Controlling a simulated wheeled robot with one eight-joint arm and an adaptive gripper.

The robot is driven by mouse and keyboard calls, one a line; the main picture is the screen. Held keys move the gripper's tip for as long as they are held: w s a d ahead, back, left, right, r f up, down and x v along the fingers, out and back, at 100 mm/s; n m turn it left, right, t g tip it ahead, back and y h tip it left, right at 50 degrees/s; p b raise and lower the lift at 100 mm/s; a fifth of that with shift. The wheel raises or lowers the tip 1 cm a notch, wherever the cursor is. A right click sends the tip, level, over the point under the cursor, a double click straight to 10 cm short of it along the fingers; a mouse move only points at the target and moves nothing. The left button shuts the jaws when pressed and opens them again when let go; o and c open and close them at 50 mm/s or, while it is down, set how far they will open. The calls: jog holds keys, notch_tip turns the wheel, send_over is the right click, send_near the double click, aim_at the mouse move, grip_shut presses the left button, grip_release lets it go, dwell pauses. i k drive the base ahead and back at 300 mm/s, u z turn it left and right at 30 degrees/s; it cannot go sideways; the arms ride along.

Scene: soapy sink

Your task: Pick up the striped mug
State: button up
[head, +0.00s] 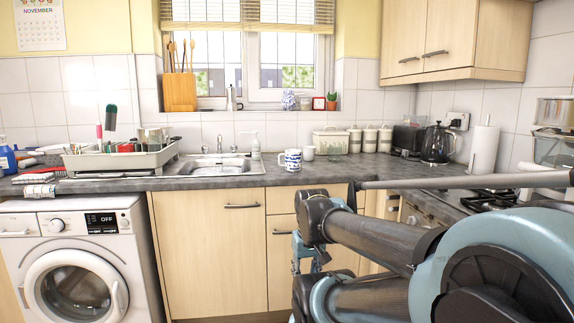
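The striped mug (292,160), white with blue markings, stands upright on the dark grey worktop (335,172), just right of the sink. My arm fills the lower right of the head view. A small teal part (306,252) that looks like my gripper shows in front of the cupboard doors, below the worktop edge and well apart from the mug. It is mostly hidden behind my arm links, so its fingers cannot be made out. Nothing is seen held in it.
A plain white cup (308,153) stands close behind the mug's right side. The sink (215,167) and a soap bottle (256,146) are left of it. A cream bin (330,141), canisters (369,140) and a kettle (437,145) stand rightward. The worktop before the mug is clear.

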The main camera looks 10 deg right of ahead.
aim_at(293, 157)
jog(key=i, duration=0.95)
jog(key=z, duration=0.05)
